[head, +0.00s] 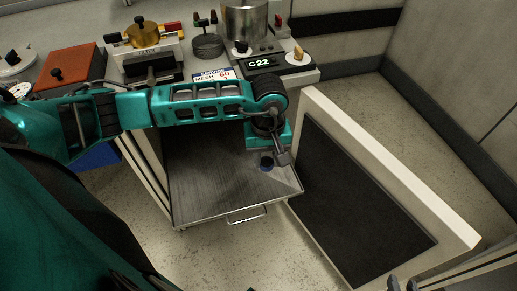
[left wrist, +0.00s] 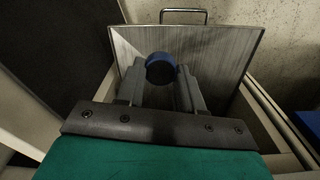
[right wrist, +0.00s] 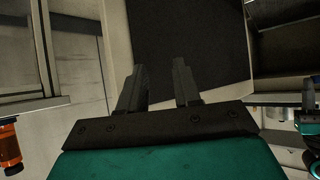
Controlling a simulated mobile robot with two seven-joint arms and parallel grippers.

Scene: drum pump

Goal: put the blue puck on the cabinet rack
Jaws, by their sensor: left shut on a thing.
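The blue puck (head: 266,162) is a small dark blue round piece over the right part of the cabinet rack. The cabinet rack (head: 205,192) is a brushed metal shelf pulled out of the cabinet, with a wire handle at its front. My left gripper (head: 272,160) is shut on the puck, which shows between its fingertips in the left wrist view (left wrist: 160,66). I cannot tell whether the puck touches the rack. My right gripper (right wrist: 158,75) is open and empty, away from the rack; its fingertips show at the bottom right of the head view (head: 403,284).
The open cabinet door (head: 365,205), dark inside with a pale rim, stands to the right of the rack. The counter (head: 120,75) above holds a red-brown box (head: 71,66), a brass filter part (head: 142,33), a metal vessel (head: 245,20) and a C22 display (head: 262,63).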

